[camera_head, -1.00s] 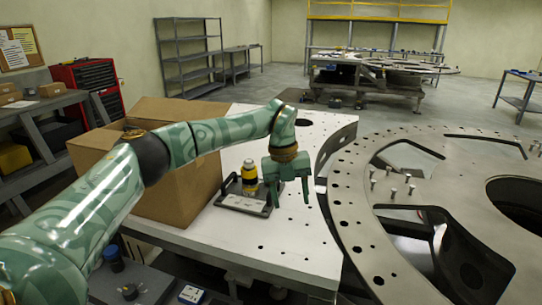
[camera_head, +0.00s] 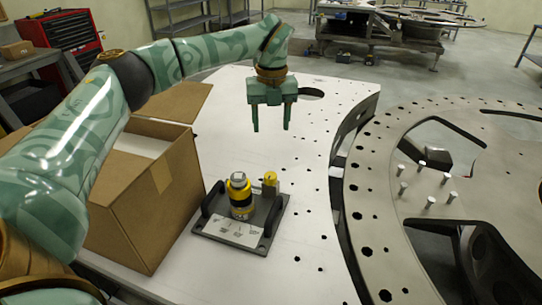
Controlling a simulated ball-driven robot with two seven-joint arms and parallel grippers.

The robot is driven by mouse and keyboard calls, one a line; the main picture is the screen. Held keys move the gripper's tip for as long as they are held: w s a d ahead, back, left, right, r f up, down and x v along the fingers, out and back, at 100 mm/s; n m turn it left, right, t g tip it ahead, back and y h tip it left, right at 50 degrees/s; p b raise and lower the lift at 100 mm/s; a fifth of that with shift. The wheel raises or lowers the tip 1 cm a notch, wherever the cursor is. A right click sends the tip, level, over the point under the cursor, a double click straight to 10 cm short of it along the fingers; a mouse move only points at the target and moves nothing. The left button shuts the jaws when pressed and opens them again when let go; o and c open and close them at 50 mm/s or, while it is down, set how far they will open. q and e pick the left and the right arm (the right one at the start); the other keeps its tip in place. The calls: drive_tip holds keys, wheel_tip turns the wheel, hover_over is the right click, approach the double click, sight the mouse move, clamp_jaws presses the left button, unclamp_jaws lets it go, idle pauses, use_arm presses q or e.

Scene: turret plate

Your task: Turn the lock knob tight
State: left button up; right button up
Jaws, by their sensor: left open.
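A dark grey fixture plate (camera_head: 273,221) with two black handles and a white label lies on the white table. On it stands a yellow cylinder (camera_head: 241,201) with a black band and a silver top. A smaller yellow knob (camera_head: 270,180) sits at the plate's back right corner; it looks like the lock knob. My left gripper (camera_head: 271,128) is green, points down and is open and empty. In the picture its fingertips are above the small knob and apart from it. How tight the knob is cannot be seen. My right gripper is not in view.
An open cardboard box (camera_head: 150,196) stands left of the fixture, close to its left handle. The white table (camera_head: 300,180) has small holes and is clear to the fixture's right. A large metal turret plate (camera_head: 375,215) with upright pins lies further right.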

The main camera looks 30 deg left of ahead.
use_arm(q)
approach(270, 175)
wheel_tip(270, 175, down, 7)
drive_tip(key=shift+f+b, duration=0.1)
drive_tip(key=shift+b, duration=0.85)
drive_tip(key=shift+f, duration=0.6)
drive_tip(key=shift+a+f, duration=0.1)
drive_tip(key=shift+f, duration=0.05)
drive_tip(key=c, duration=1)
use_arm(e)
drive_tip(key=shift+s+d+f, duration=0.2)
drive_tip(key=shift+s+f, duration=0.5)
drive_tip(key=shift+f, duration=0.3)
